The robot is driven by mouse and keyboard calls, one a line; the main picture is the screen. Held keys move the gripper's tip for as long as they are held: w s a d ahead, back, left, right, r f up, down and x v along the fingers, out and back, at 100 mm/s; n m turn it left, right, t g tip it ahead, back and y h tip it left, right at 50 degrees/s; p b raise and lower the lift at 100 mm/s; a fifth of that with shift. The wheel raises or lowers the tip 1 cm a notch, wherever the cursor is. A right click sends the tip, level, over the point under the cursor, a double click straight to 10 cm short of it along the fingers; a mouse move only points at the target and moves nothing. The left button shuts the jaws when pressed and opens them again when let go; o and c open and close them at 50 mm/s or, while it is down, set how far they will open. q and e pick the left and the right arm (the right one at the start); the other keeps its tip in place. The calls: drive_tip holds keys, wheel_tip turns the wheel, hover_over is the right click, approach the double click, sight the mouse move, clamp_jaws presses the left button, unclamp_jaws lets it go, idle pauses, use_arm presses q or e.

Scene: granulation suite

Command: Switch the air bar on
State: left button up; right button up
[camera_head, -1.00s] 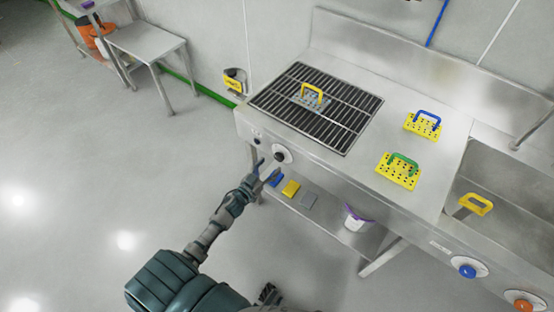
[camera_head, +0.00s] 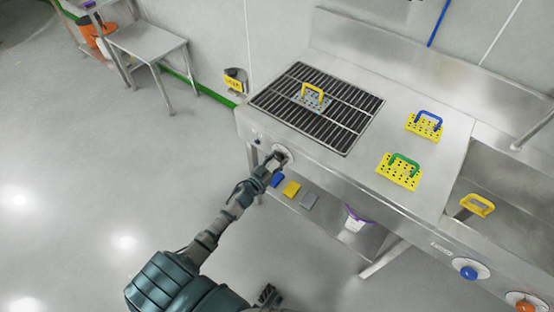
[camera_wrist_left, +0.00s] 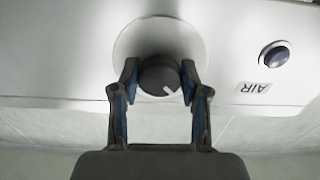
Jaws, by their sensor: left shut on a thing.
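The air bar's control is a black rotary knob (camera_wrist_left: 160,76) with a white pointer mark on a round pale plate (camera_wrist_left: 152,36). A label reading AIR (camera_wrist_left: 254,88) and a dark round lamp or button (camera_wrist_left: 274,54) sit beside it in the left wrist view. My left gripper (camera_wrist_left: 160,84) is shut on the knob, one finger on each side. In the head view my left gripper (camera_head: 275,160) is at the plate (camera_head: 284,154) on the bench front and hides most of the knob.
A grille (camera_head: 335,118) with a yellow-handled perforated plate (camera_head: 313,97) lies on the bench. Plates with blue (camera_head: 429,116) and green (camera_head: 405,160) handles lie to its right. A blue knob (camera_head: 468,272) and orange knob (camera_head: 522,305) sit farther right. Below is a shelf (camera_head: 330,222).

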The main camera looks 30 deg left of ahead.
use_arm(q)
drive_tip(key=shift+m, duration=0.4)
use_arm(e)
drive_tip(key=shift+w+d, duration=0.15)
use_arm(q)
drive_tip(key=shift+m, duration=0.6)
drive_tip(key=m, duration=0.2)
drive_tip(key=shift+a+m+p, duration=0.1)
drive_tip(key=shift+m+p, duration=0.2)
drive_tip(key=m, duration=0.4)
drive_tip(key=shift+m, duration=0.3)
drive_tip(key=m, duration=0.2)
drive_tip(key=shift+m, duration=0.3)
drive_tip(key=m, duration=0.2)
drive_tip(key=shift+f+m+b, duration=0.1)
drive_tip(key=shift+m+b, duration=0.2)
drive_tip(key=shift+b, duration=0.1)
drive_tip(key=shift+m, duration=0.4)
drive_tip(key=shift+s+m+b, duration=0.1)
drive_tip(key=shift+m+b, duration=0.2)
drive_tip(key=shift+m, duration=1.1)
use_arm(e)
drive_tip(key=shift+w+r, duration=0.15)
drive_tip(key=shift+r, duration=0.9)
use_arm(q)
drive_tip(key=shift+f, duration=0.1)
use_arm(e)
drive_tip(key=shift+r, duration=0.15)
